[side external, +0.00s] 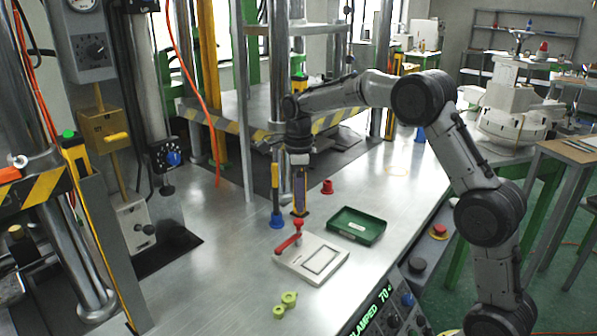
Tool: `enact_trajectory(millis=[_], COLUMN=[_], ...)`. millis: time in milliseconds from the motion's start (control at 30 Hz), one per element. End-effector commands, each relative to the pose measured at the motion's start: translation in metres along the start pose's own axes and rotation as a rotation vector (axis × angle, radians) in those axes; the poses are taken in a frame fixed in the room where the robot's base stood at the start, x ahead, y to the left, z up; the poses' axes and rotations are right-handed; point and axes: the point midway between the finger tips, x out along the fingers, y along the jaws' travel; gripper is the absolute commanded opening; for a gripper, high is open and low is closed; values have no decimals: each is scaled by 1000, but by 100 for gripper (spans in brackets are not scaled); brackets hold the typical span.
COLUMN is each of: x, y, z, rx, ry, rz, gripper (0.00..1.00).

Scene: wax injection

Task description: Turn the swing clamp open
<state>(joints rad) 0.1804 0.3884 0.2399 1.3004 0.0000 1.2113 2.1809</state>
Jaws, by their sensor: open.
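The lever lies along that edge. My gripper (299,212) points straight down just behind the knob, close above the bench. Its jaws are open, with nothing seen between them. I cannot tell from this view whether a fingertip touches the knob.
A green tray (346,234) stands right of the plate, with a red cup (327,187) behind it. Green rings (289,298) lie in front. The front panel display (370,311) reads "CLAMPED 70".

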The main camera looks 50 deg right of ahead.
Motion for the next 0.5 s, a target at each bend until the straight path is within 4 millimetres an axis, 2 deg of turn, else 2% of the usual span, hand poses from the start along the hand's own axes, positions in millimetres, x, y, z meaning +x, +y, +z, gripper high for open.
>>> enact_trajectory(millis=[33,200,300,500], x=[-13,-46,-61,-76], y=[-1,-1,-1,0], z=[1,1,1,0], rx=[0,0,0,0], ry=[-3,-2,-2,0], rz=[-5,-3,-3,0], gripper=[64,64,64,64])
